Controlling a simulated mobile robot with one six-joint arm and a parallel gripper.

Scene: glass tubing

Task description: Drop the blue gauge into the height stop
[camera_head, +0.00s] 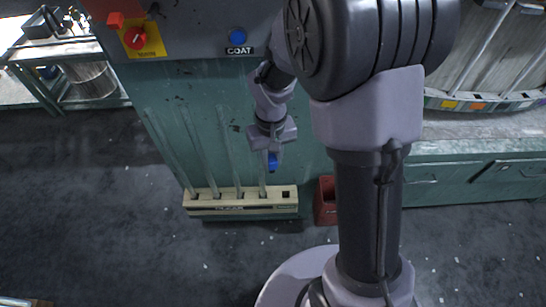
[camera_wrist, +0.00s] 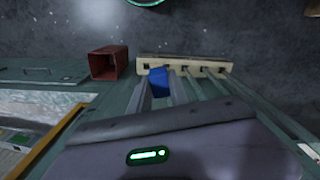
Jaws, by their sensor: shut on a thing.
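The blue gauge (camera_head: 273,161) is a small blue block held between the fingertips of my gripper (camera_head: 272,153). In the wrist view the blue gauge (camera_wrist: 158,80) shows between the two grey fingers of my gripper (camera_wrist: 160,88). A long cream rack (camera_head: 229,203), apparently the height stop, stands low at the foot of the green machine. It has a dark square hole (camera_head: 286,194) near its right end. The gauge is above the rack, left of that hole in the head view, and looks apart from it. The rack also shows in the wrist view (camera_wrist: 193,58).
Several glass tubes (camera_head: 227,147) lean against the green panel, their lower ends at the rack. A red bin (camera_head: 326,203) stands just right of the rack. The green cabinet (camera_head: 440,178) is farther right. The dark floor (camera_head: 110,230) at left is open.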

